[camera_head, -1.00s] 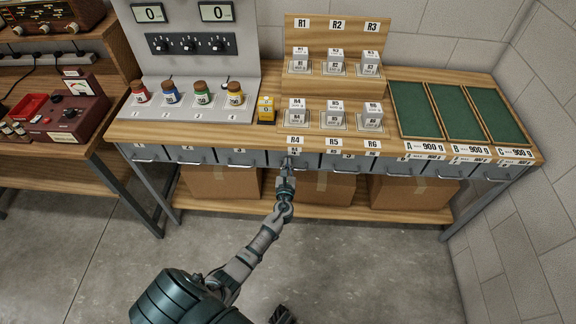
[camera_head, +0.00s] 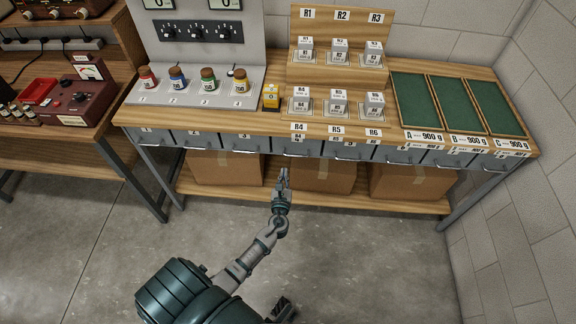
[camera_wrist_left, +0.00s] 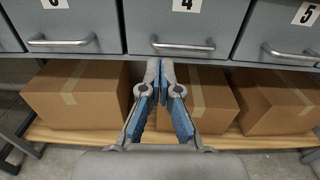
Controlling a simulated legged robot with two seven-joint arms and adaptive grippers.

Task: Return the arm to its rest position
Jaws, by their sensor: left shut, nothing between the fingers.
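My left arm reaches up from the bottom of the head view. Its gripper (camera_head: 284,172) is shut and empty, in front of and below the drawer row, near the drawer labelled 4 (camera_head: 281,145). In the left wrist view the gripper (camera_wrist_left: 160,64) has its blue-padded fingers together at the tips. There it shows just below the handle (camera_wrist_left: 183,47) of drawer 4 (camera_wrist_left: 200,22), with no visible grip on it. The drawers in view look closed.
Cardboard boxes (camera_head: 323,175) sit on the shelf below. A second bench with a red device (camera_head: 75,100) stands left. Floor in front is open.

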